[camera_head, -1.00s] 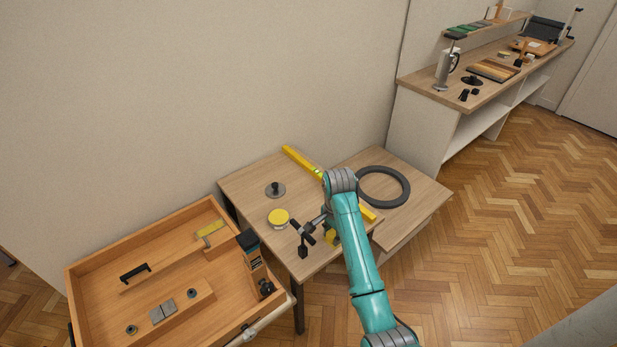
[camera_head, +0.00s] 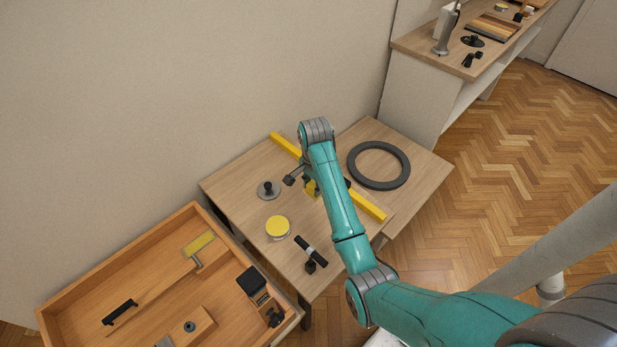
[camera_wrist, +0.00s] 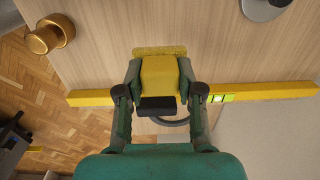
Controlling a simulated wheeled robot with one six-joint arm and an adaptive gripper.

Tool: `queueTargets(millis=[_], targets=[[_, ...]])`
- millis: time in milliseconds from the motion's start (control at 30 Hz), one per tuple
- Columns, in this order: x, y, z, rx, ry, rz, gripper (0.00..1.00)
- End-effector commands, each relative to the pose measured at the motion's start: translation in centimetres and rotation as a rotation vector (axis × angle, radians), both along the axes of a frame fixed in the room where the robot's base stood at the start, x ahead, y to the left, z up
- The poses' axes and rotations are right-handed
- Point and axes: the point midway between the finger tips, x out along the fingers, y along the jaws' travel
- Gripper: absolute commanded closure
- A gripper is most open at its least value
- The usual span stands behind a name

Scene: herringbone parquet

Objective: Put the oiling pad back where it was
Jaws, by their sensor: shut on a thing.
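My gripper (camera_wrist: 161,95) is shut on a yellow block with a black part and a rough yellow edge, which looks like the oiling pad (camera_wrist: 160,72). In the head view the held pad (camera_head: 311,188) shows as a small yellow patch beneath my wrist, partly hidden by the arm. It is over the small wooden table (camera_head: 235,181), near the yellow spirit level (camera_head: 367,206). In the wrist view the spirit level (camera_wrist: 262,91) runs crosswise behind the gripper. I cannot tell whether the pad touches the table.
A grey disc with a black knob (camera_head: 268,190), a yellow-lidded tin (camera_head: 277,226) and a black tool (camera_head: 311,250) stand left of the arm. A dark ring (camera_head: 379,165) lies at right. A wooden drawer (camera_head: 60,312) holds several tools. Bare tabletop lies between these.

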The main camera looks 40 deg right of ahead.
Motion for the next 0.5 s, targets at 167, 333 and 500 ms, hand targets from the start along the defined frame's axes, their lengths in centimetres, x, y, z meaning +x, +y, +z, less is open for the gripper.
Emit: queueTargets(millis=[167, 333, 500], targets=[[0.0, 0.0, 0.0, 0.0, 0.0, 0.0, 0.98], [0.0, 0.01, -0.11, 0.0, 0.007, 0.0, 0.98], [0.02, 0.01, -0.96, 0.0, 0.007, 0.0, 0.98]])
